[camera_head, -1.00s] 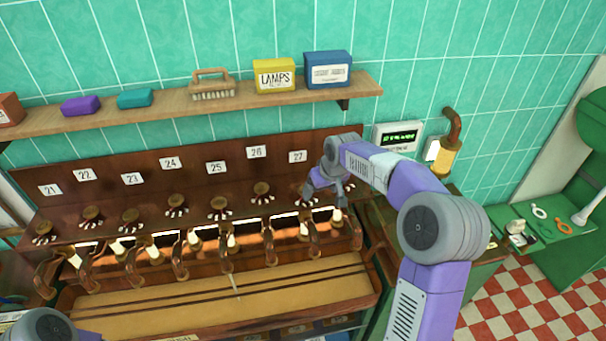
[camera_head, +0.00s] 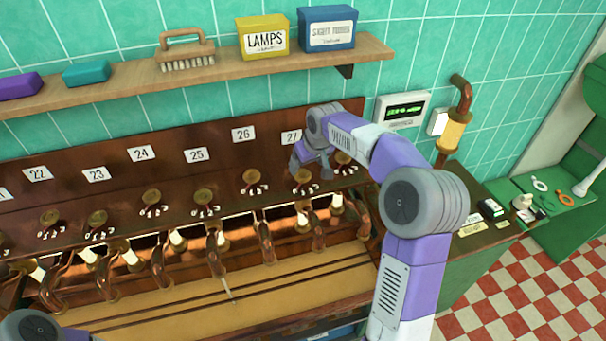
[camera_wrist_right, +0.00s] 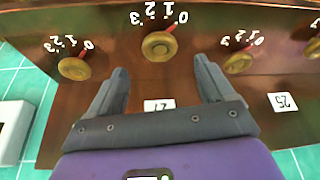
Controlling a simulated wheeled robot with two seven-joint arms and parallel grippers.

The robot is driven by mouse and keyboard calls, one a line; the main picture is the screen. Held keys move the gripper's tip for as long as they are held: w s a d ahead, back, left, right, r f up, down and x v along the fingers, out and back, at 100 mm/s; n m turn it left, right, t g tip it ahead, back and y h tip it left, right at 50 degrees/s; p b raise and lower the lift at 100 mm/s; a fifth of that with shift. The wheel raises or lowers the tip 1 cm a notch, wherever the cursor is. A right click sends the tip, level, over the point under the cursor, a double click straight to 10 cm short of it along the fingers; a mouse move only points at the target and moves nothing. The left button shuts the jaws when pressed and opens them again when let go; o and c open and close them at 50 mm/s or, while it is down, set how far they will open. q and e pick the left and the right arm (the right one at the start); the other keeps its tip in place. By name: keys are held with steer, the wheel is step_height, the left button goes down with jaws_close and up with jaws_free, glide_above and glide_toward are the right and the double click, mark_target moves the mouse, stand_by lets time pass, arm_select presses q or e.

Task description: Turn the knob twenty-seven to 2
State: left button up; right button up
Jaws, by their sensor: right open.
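Knob twenty-seven (camera_head: 302,178) is a round brass knob on the dark wooden panel, below the label 27 (camera_head: 291,137). In the right wrist view the knob (camera_wrist_right: 158,45) shows upside down, with its red pointer towards 0 and the marks 0, 1, 2 and 3 around it. My right gripper (camera_head: 311,163) is in front of the panel close to this knob. In the right wrist view its two fingers (camera_wrist_right: 160,68) are apart, with the label 27 (camera_wrist_right: 160,105) between them and the knob just beyond the tips. Nothing is held. My left gripper is out of view.
Neighbouring knobs (camera_wrist_right: 73,67) and (camera_wrist_right: 238,62) stand close on both sides. Copper pipes (camera_head: 266,240) stand below the row. A shelf (camera_head: 200,82) with boxes and a brush runs above. A wall display (camera_head: 402,110) is at the right.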

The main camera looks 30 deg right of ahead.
mark_target(303, 174)
steer(key=x, duration=0.6)
steer(key=shift+c, duration=0.3)
steer(key=c, duration=1)
